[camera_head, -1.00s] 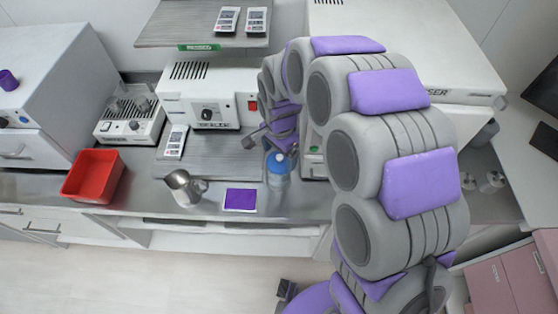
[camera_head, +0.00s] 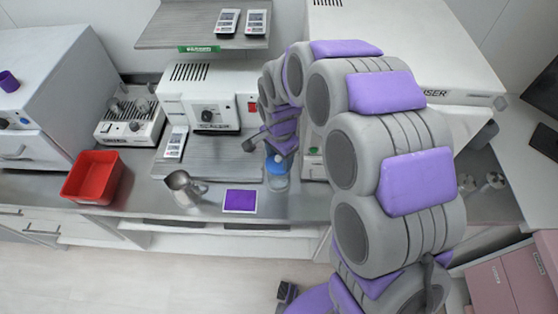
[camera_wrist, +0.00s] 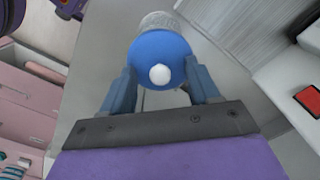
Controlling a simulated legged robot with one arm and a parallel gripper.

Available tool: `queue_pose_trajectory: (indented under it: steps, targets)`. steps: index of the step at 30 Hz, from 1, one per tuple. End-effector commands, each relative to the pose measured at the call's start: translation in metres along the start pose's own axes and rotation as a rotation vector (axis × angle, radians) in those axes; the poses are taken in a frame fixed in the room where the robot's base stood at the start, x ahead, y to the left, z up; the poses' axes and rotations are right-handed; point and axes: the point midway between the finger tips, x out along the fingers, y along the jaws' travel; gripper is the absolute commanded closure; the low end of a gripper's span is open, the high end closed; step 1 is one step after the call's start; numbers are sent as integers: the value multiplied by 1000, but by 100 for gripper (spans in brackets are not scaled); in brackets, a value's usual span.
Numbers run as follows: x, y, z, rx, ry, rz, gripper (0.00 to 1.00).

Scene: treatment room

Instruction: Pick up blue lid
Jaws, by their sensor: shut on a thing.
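The blue lid (camera_head: 277,164) sits on top of a clear jar (camera_head: 278,184) at the counter's front, below my arm. In the wrist view the round blue lid (camera_wrist: 150,45) has a white knob in its middle. The clear jar (camera_wrist: 158,20) shows behind it. My gripper (camera_wrist: 160,78) has its two blue-grey fingers on either side of the lid and is shut on it. In the head view my gripper (camera_head: 285,147) is just above the lid, partly hiding its top. I cannot tell whether any gap lies between lid and jar.
A metal jug (camera_head: 184,188) and a purple square pad (camera_head: 240,200) stand left of the jar. A red bin (camera_head: 92,178) is farther left. A white sealer machine (camera_head: 205,90) stands behind. The counter between jug and red bin is clear.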

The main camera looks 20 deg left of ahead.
Motion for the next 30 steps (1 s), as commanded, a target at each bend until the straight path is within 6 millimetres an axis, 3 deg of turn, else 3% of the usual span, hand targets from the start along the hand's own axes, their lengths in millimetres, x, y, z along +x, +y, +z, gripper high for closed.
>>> queue_pose_trajectory:
  steps: [13,16,25,30]
  targets:
    - [3,3,3,-1,-6,16,74]
    - [-2,3,3,-1,-6,16,100]
    - [-36,4,1,0,-2,4,100]
    - [-37,21,10,0,-4,6,100]
